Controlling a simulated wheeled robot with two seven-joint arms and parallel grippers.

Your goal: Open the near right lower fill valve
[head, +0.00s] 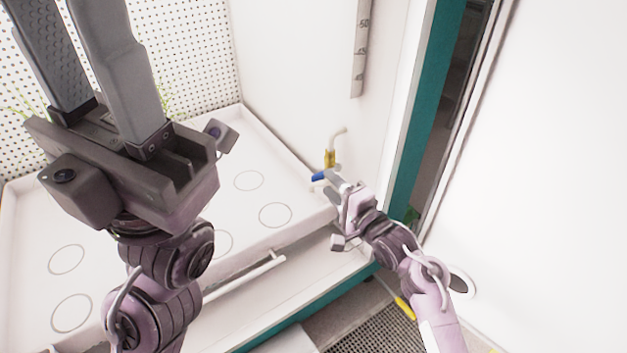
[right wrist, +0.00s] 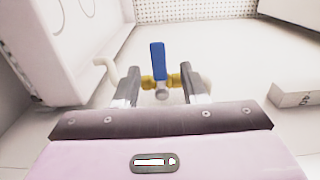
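The fill valve has a blue lever (head: 319,176) and a yellow brass body (head: 330,157), low by the white side wall, with a pale bent pipe above it. My right gripper (head: 333,188) is at the valve, fingers apart. In the right wrist view the blue lever (right wrist: 158,62) stands upright between and beyond the open fingers (right wrist: 163,88), with the brass body (right wrist: 147,82) crossing behind the fingertips. I cannot tell whether a finger touches it. My left gripper (head: 82,50) is large at the upper left, fingers apart and empty, tips cut off by the frame edge.
A white tray (head: 296,165) with ringed circles fills the chamber floor, and a white rail (head: 245,277) runs along its front. A graduated gauge strip (head: 361,50) hangs on the side wall. A floor grate (head: 385,325) lies below.

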